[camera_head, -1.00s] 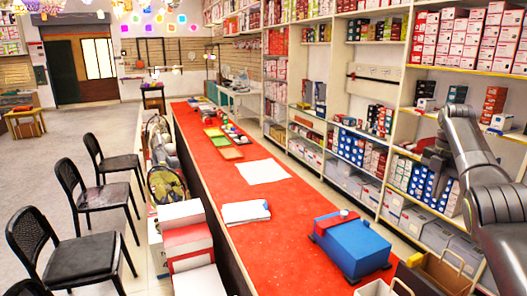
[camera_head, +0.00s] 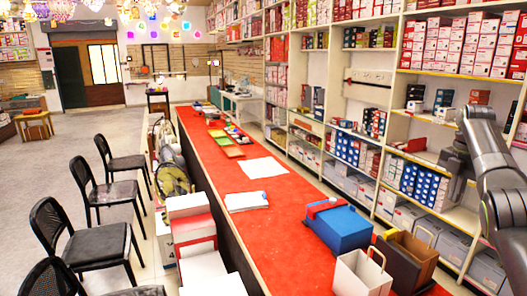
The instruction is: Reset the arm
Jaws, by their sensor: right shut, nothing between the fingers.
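My right arm comes in from the right edge in the head view. Its gripper (camera_head: 447,162) is at the arm's left end, in front of the shelves with blue and white boxes. It is shut and holds nothing. It is clear of the long red counter (camera_head: 285,215) and apart from the things on it. My left gripper is not in the picture.
A blue box (camera_head: 340,228) stands at the counter's near right end. A white bag (camera_head: 361,274) and a brown bag (camera_head: 412,256) are close by. Tall shelves (camera_head: 398,92) line the right. Black chairs (camera_head: 98,240) stand left, with open floor (camera_head: 75,150) beyond.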

